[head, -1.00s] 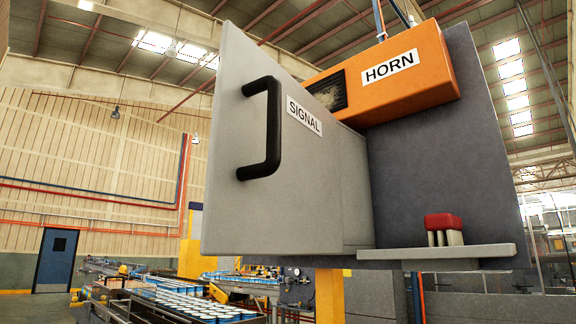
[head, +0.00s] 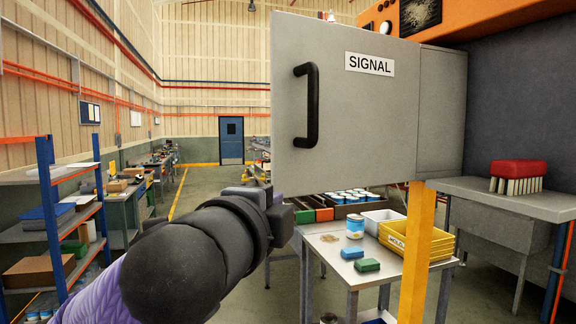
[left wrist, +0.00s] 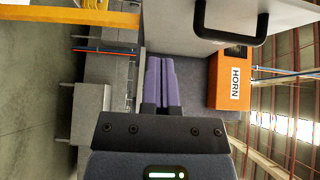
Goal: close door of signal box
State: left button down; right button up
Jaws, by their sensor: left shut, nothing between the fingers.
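The grey signal box door (head: 350,115), labelled SIGNAL, stands swung out to the left of the grey box side (head: 442,115) in the head view. Its black handle (head: 308,105) is near the door's left edge. My left gripper (head: 292,214) is below and in front of the door's lower left corner, touching nothing that I can see. In the left wrist view its purple fingers (left wrist: 161,82) are shut and empty, with the door (left wrist: 285,14) and handle (left wrist: 235,32) up and to the right. My right gripper is out of view.
An orange HORN box (head: 470,14) is above right. A red-topped brush (head: 517,171) lies on a grey shelf (head: 555,205). A yellow post (head: 413,255) is below the box, beside a table (head: 340,258) with bins. A blue-framed shelf (head: 45,225) stands left.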

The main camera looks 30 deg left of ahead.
pick_arm(q)
jog(key=w+r+p, duration=0.1)
jog(key=w+p, duration=0.1)
jog(key=p, duration=0.3)
send_near(289, 179)
jog(key=w+d, duration=0.2)
jog(key=w, duration=0.2)
jog(key=w+a, duration=0.1)
jog(key=w+a+p, duration=0.1)
jog(key=a, duration=0.1)
jog(key=shift+a, duration=0.15)
jog(key=shift+w+a+f, duration=0.1)
jog(key=shift+w+a, duration=0.05)
jog(key=shift+a, duration=0.05)
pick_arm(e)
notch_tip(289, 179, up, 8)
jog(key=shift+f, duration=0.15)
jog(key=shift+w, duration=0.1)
